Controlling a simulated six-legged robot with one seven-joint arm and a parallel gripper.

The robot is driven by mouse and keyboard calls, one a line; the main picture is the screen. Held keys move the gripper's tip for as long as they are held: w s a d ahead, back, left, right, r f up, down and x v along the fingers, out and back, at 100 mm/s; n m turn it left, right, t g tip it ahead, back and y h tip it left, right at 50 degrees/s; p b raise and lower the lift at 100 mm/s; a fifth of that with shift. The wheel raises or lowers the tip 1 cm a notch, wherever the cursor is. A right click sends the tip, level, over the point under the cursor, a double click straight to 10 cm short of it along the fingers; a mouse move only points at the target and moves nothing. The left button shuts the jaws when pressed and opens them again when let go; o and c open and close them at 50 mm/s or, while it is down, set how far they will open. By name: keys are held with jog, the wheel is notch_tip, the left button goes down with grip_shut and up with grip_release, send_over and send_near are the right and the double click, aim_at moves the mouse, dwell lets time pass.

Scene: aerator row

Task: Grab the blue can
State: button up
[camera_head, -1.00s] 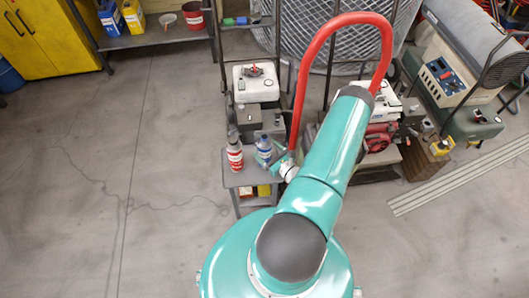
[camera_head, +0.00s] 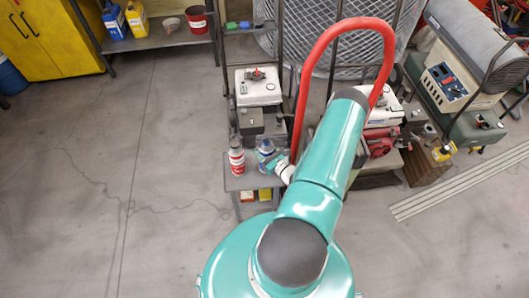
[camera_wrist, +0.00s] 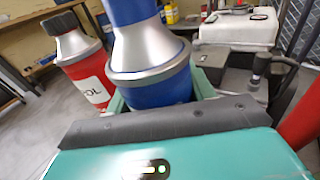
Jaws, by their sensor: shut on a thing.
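The blue can (camera_wrist: 155,65), with a silver conical shoulder and blue cap, fills the upper middle of the wrist view. It stands between the fingers of my gripper (camera_wrist: 160,100), which is shut on it. In the head view the blue can (camera_head: 265,149) is small, over the small grey stand, and my gripper (camera_head: 275,162) is at its right side, partly hidden by my arm. Whether its base touches the stand cannot be told.
A red and white can (camera_head: 236,158) stands just left of the blue can; it also shows in the wrist view (camera_wrist: 84,65). The grey stand (camera_head: 238,182) holds them. Machines crowd behind and right. Floor at left is clear.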

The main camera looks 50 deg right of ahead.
aim_at(272, 145)
jog(key=shift+r, duration=0.2)
jog(key=shift+d+r, duration=0.1)
jog(key=shift+r, duration=0.65)
jog(key=s+r, duration=0.1)
jog(key=r, duration=0.1)
jog(key=s+r, duration=0.2)
jog(key=r, duration=0.1)
jog(key=s+a+r, duration=0.1)
jog(key=s+r, duration=0.1)
jog(key=shift+r, duration=0.15)
jog(key=s+a+r, duration=0.1)
jog(key=s+r, duration=0.2)
jog(key=s, duration=0.5)
jog(key=shift+s+a+r, duration=0.3)
jog(key=shift+s+r, duration=0.05)
jog(key=shift+r, duration=0.05)
